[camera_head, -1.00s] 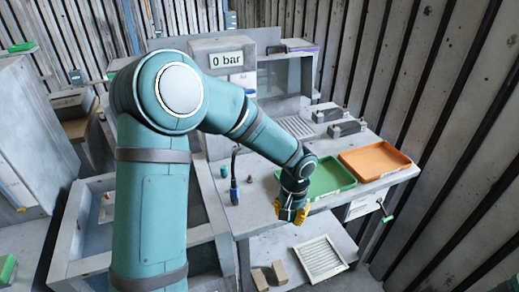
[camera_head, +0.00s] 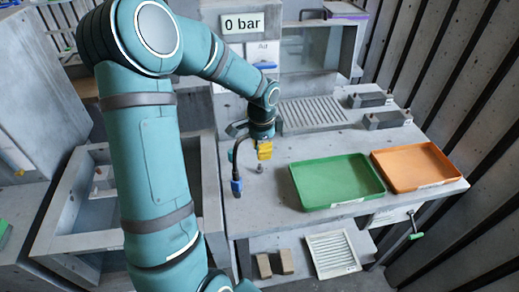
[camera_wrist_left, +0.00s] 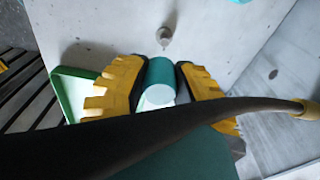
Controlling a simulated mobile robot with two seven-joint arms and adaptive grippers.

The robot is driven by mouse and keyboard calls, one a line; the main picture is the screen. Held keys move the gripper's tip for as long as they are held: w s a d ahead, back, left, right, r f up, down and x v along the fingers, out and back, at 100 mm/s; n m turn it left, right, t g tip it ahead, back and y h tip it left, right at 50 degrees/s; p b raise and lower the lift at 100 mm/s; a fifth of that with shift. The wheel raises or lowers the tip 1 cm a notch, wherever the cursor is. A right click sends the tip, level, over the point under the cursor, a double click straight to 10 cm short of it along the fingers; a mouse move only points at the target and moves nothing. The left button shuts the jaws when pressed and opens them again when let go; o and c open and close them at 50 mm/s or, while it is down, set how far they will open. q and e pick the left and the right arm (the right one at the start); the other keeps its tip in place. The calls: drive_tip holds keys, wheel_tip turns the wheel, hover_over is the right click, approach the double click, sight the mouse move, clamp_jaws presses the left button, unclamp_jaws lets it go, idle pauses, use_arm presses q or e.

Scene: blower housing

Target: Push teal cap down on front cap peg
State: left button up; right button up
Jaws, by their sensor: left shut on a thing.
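My left gripper (camera_head: 264,152) has yellow fingers and hangs over the grey worktop, left of the green tray. In the left wrist view its fingers (camera_wrist_left: 160,82) are shut on the teal cap (camera_wrist_left: 160,78), a short cylinder with a pale end face. The cap is hidden by the gripper in the head view. A small grey peg (camera_head: 259,168) stands on the worktop close under the fingers. A peg also shows in the wrist view (camera_wrist_left: 165,34), apart from the cap. My right gripper is not in view.
A green tray (camera_head: 337,208) and an orange tray (camera_head: 416,190) lie to the right. A blue-tipped tool (camera_head: 237,186) hangs on a black hose just left of the gripper. The worktop in front of the peg is clear. A "0 bar" display (camera_head: 241,23) stands behind.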

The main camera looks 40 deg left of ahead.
sight(260, 165)
use_arm(q)
drive_tip(key=shift+s+a+f, duration=0.1)
drive_tip(key=shift+a+f, duration=0.05)
drive_tip(key=shift+a, duration=0.2)
drive_tip(key=shift+f+b, duration=1.75)
drive_tip(key=shift+f, duration=0.15)
drive_tip(key=shift+r+p, duration=0.1)
drive_tip(key=shift+p, duration=0.2)
drive_tip(key=shift+f, duration=0.2)
drive_tip(key=shift+f+b, duration=0.45)
drive_tip(key=shift+f, duration=0.1)
drive_tip(key=shift+f, duration=0.2)
drive_tip(key=shift+f+b, duration=0.3)
